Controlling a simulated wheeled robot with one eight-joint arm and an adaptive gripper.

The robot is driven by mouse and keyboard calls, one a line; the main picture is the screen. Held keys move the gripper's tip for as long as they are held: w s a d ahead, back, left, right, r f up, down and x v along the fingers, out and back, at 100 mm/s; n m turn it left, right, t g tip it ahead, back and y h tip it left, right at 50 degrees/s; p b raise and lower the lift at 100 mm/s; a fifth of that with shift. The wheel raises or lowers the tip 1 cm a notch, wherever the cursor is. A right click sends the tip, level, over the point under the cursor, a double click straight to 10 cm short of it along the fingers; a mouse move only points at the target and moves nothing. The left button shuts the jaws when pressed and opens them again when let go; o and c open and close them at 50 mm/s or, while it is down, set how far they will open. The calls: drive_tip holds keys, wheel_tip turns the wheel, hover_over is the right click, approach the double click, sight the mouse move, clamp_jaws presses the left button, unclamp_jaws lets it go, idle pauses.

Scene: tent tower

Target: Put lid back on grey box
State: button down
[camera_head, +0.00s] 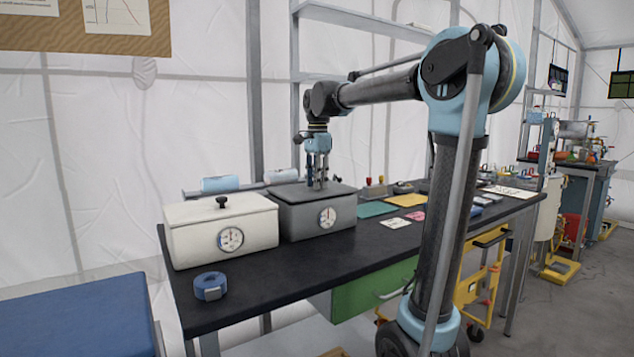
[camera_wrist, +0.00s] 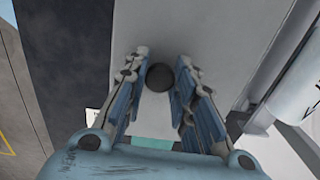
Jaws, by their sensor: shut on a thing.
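The grey box (camera_head: 300,220) with a round dial stands on the dark workbench, beside the white box. Its flat grey lid (camera_head: 290,193) lies over the box top and looks level; I cannot tell if a thin gap is left under it. My gripper (camera_head: 319,187) points straight down over the lid. In the wrist view my gripper's fingers (camera_wrist: 161,72) are on both sides of the dark round knob (camera_wrist: 160,77), shut on it. The pale lid surface (camera_wrist: 215,40) spreads behind the knob in that view.
The white box (camera_head: 220,235) with its own knobbed lid is close on the left. A blue tape roll (camera_head: 210,286) lies near the front left of the workbench (camera_head: 300,270). Pale cylinders (camera_head: 220,184) lie behind the boxes. Coloured sheets (camera_head: 407,200) lie to the right.

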drive_tip(key=shift+f, duration=0.35)
idle(0.3)
drive_tip(key=c, duration=1.2)
unclamp_jaws()
drive_tip(key=shift+c, duration=0.2)
wheel_tip(320, 180, up, 12)
drive_tip(key=shift+s, duration=0.1)
